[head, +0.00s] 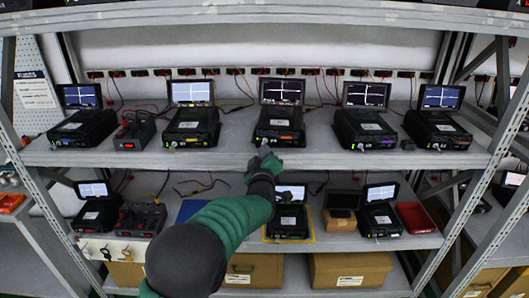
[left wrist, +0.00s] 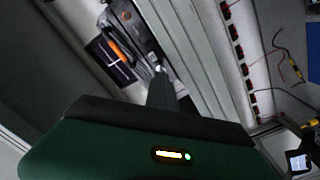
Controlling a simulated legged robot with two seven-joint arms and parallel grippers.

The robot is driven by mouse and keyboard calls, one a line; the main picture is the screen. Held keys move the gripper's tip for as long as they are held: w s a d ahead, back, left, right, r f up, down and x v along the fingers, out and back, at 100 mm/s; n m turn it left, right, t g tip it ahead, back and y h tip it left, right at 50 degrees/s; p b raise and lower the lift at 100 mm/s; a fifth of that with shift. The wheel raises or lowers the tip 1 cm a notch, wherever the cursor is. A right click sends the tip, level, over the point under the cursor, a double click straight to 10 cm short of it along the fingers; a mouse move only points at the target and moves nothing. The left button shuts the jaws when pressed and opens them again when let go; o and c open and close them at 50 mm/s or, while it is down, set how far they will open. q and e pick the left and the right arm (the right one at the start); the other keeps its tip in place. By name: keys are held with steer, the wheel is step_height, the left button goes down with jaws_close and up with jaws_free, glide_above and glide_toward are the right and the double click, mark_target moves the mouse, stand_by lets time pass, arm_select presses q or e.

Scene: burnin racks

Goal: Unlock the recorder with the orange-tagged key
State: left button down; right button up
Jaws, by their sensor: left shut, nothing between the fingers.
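The recorder with an orange label (head: 279,124) stands mid upper shelf, its lid screen raised and lit. It also shows in the left wrist view, where an orange strip marks the recorder (left wrist: 124,50). A small silver piece (head: 265,143), perhaps a key or lock, sits low on its front; I cannot tell which. My left gripper (head: 265,156) is shut and empty, just in front of that piece. In the left wrist view the tip of my left gripper (left wrist: 160,76) is close to it; contact is unclear. No orange tag can be made out. My right gripper is not in view.
Other recorders, such as a yellow-labelled one (head: 191,125) and a purple-labelled one (head: 364,128), flank it. Small tagged keys (head: 105,252) hang from the lower shelf's edge at left. My left arm passes in front of the lower shelf (head: 330,240). Cardboard boxes (head: 350,269) stand below.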

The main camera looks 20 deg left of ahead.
arm_select(q)
steer(key=shift+r, duration=0.25)
steer(key=c, duration=1.9)
jaws_free()
steer(key=shift+w, duration=0.1)
steer(key=shift+d, duration=0.1)
steer(key=b+v, duration=0.3)
steer(key=v, duration=1.6)
steer(key=shift+f, duration=0.3)
